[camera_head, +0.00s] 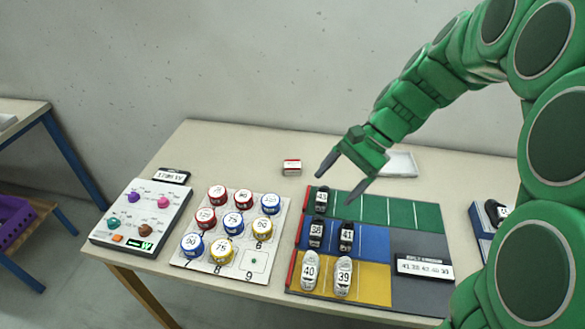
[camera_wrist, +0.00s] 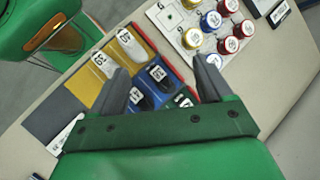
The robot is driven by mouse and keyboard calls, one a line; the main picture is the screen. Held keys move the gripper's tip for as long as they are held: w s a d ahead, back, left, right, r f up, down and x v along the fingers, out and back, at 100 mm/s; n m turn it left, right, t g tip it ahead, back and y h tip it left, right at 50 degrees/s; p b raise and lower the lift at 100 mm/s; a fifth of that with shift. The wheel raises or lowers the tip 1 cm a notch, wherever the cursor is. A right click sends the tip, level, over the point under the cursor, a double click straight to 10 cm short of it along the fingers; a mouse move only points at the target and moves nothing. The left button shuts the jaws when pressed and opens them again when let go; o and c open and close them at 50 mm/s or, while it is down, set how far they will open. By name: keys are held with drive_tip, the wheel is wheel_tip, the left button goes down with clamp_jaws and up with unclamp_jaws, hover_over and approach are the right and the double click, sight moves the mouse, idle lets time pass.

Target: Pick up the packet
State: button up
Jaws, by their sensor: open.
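A small red and white packet (camera_head: 292,167) lies on the table toward the back, behind the board of round tins. My gripper (camera_head: 333,190) is open and empty, to the right of the packet and above the back left of the coloured shoe mat. In the wrist view my gripper (camera_wrist: 160,88) has its two dark fingers spread apart, with shoes on the mat showing between and beside them. I cannot make out the packet in the wrist view.
The coloured mat (camera_head: 415,241) holds several numbered shoes. A board (camera_head: 282,222) of numbered red, blue and yellow tins stands left of it, beside a knob panel (camera_head: 112,228). A white tray (camera_head: 404,164) is behind my gripper. Table around the packet is clear.

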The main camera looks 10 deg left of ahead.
drive_tip(key=w+a+f+m+y, duration=0.2)
drive_tip(key=w+a+f, duration=0.15)
drive_tip(key=w, duration=0.45)
drive_tip(key=w+a+f+m+y, duration=0.2)
drive_tip(key=w+a+f, duration=0.15)
drive_tip(key=w, duration=0.45)
drive_tip(key=m+t+y, duration=0.1)
drive_tip(key=m+y, duration=0.2)
drive_tip(key=m, duration=0.2)
approach(297, 163)
drive_tip(key=s+a, duration=0.1)
drive_tip(key=s+a+f, duration=0.1)
drive_tip(key=shift+a, duration=0.35)
drive_tip(key=shift+w+f+m, duration=0.2)
drive_tip(key=shift+f+m, duration=0.2)
drive_tip(key=shift+x, duration=1.35)
drive_tip(key=shift+w+a+r+x, duration=0.1)
drive_tip(key=shift+w+x, duration=0.05)
drive_tip(key=shift+x, duration=0.7)
drive_tip(key=shift+w+a+r+x, duration=0.1)
drive_tip(key=shift+w+x, duration=0.1)
drive_tip(key=shift+x, duration=0.7)
drive_tip(key=shift+w+r+x, duration=0.1)
drive_tip(key=shift+w+x, duration=0.05)
drive_tip(key=shift+x, duration=0.7)
drive_tip(key=c, duration=1.1)
